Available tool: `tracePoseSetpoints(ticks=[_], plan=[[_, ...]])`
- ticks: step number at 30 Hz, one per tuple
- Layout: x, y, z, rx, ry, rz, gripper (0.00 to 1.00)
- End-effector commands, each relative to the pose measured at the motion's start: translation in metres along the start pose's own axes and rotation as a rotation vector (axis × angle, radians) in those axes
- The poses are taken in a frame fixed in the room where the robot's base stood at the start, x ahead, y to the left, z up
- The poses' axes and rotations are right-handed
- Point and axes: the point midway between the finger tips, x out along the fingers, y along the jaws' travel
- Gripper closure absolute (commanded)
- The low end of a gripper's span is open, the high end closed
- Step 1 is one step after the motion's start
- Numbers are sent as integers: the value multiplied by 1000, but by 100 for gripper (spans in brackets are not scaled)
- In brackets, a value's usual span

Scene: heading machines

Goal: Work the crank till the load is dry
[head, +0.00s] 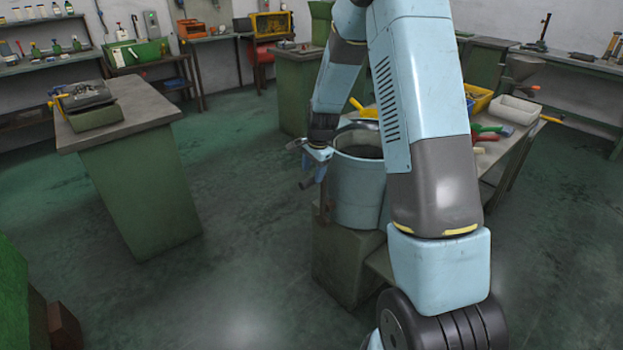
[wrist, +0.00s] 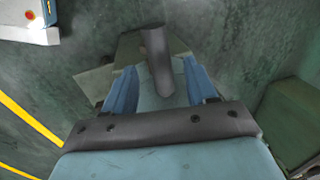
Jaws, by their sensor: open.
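A grey-blue open-topped drum (head: 358,193) stands on a green base (head: 345,262) at the middle of the head view, partly hidden behind my arm. My gripper (head: 309,168) is at the drum's left side, beside a short dark crank handle (head: 306,183). In the wrist view the dark round handle (wrist: 156,52) lies between the two blue fingers of my gripper (wrist: 160,80). The fingers stand apart on either side of it, with no clear grip. The drum's inside looks dark, and I cannot make out the load.
A green bench (head: 130,118) with a machine on top stands to the left. A table (head: 513,150) with trays and coloured tools is at the right, behind my arm. The green floor (head: 235,250) between the left bench and the drum is clear.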

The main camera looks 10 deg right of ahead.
Motion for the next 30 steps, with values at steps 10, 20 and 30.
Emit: tracePoseSetpoints(ticks=[10,20,30], plan=[[35,0,0,0,-1,0,43],[37,0,0,0,0,-1,43],[37,0,0,0,0,0,74]])
